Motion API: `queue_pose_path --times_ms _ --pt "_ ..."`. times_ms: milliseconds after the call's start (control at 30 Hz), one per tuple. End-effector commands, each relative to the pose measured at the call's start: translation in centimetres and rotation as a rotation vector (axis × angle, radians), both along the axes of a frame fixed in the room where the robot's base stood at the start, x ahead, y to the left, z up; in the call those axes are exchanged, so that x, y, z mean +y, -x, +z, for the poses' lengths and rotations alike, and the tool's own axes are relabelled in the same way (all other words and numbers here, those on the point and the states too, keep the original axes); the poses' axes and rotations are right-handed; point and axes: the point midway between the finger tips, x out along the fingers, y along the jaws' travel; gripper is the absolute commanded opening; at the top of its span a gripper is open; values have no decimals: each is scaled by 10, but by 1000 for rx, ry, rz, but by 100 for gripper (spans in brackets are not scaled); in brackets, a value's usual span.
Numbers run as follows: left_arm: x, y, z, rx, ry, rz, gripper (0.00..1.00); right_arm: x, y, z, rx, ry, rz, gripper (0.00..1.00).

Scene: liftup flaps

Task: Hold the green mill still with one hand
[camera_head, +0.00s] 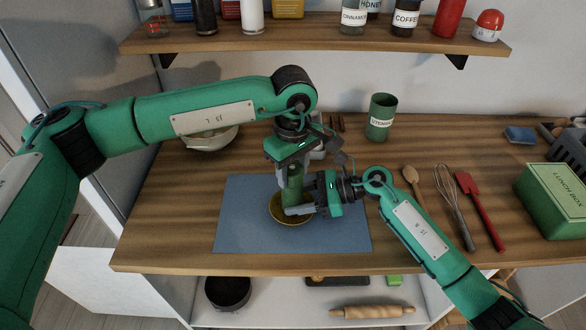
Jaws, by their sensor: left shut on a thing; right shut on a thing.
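The green mill (293,192) stands upright over a yellowish bowl (275,209) on a blue mat (240,232). My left gripper (291,168) is above the mill, pointing down, and is shut on its top. My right gripper (298,197) comes from the right and is shut on the mill's lower body. The two grippers cover much of the mill. I cannot tell whether its base touches the bowl.
A green utensil holder (381,117) stands at the back. A wooden spoon (412,180), whisk (453,210) and red spatula (480,210) lie to the right, beside a green box (553,200). A pale bowl (210,138) sits behind my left arm. A shelf (330,42) hangs above.

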Motion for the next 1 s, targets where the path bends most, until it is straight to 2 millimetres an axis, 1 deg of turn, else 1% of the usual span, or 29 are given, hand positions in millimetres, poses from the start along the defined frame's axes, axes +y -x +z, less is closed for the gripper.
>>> queue_pose_path --times_ms 400,433,533,833,933,1000 --pt "0 0 1 -1 0 -7 20 0 0 -1 1 1 1 25" --pt "0 0 1 -1 0 -7 45 0 0 -1 1 1 1 25" --pt "0 0 1 -1 0 -6 65 0 0 -1 1 1 1 25" --pt "0 0 1 -1 1 -6 65 0 0 -1 1 1 1 25" --pt "0 -1 8 -2 1 -6 65 0 0 -1 1 1 1 25" --pt "0 -1 18 -3 0 -6 65 0 0 -1 1 1 1 25"
